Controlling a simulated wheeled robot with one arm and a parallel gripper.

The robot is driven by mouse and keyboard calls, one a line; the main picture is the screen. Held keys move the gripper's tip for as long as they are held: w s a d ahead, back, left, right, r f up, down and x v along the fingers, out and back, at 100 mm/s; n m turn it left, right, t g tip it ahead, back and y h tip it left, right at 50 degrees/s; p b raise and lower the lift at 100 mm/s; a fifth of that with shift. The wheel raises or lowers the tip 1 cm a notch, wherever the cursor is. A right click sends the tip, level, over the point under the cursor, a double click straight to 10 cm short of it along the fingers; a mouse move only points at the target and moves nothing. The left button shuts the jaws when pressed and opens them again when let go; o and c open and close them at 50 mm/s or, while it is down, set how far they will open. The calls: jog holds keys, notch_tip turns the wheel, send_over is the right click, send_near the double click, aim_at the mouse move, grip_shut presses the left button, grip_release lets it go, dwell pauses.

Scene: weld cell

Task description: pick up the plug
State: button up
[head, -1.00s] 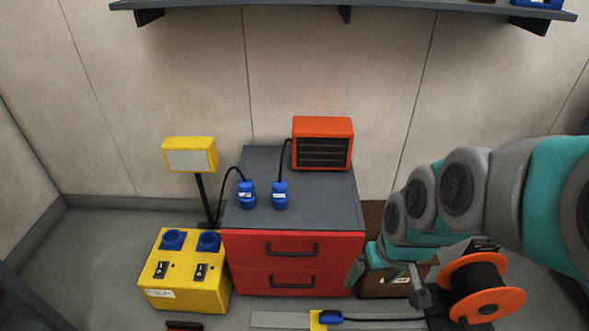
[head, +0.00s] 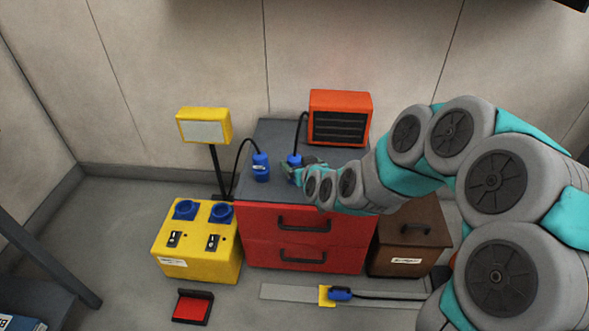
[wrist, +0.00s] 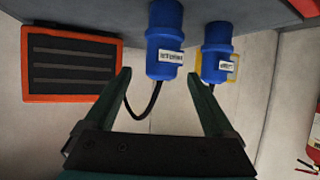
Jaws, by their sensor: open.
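Two blue plugs stand on the grey top of the red drawer cabinet. One plug (head: 261,168) is on the lamp's cable. The other plug (head: 294,160), on the heater's cable, is partly hidden by my gripper (head: 300,172). In the wrist view, my gripper (wrist: 158,73) is open and empty. The heater's plug (wrist: 165,45) shows just beyond and between the fingertips. The lamp's plug (wrist: 216,50) is right of the right fingertip. Both carry white labels, too small to read. A third blue plug (head: 341,294) lies by a yellow block on the floor strip.
An orange heater (head: 339,118) and a yellow lamp (head: 204,126) stand behind. A yellow box with blue sockets (head: 197,261) is left of the red cabinet (head: 305,255); a brown box (head: 408,235) is right.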

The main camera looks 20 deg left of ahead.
jog(key=shift+x, duration=0.8)
jog(key=shift+w+a+f, duration=0.25)
jog(key=shift+w+a, duration=0.1)
jog(key=shift+w, duration=0.05)
jog(key=shift+p+x, duration=0.4)
jog(key=shift+x, duration=1.7)
grip_shut()
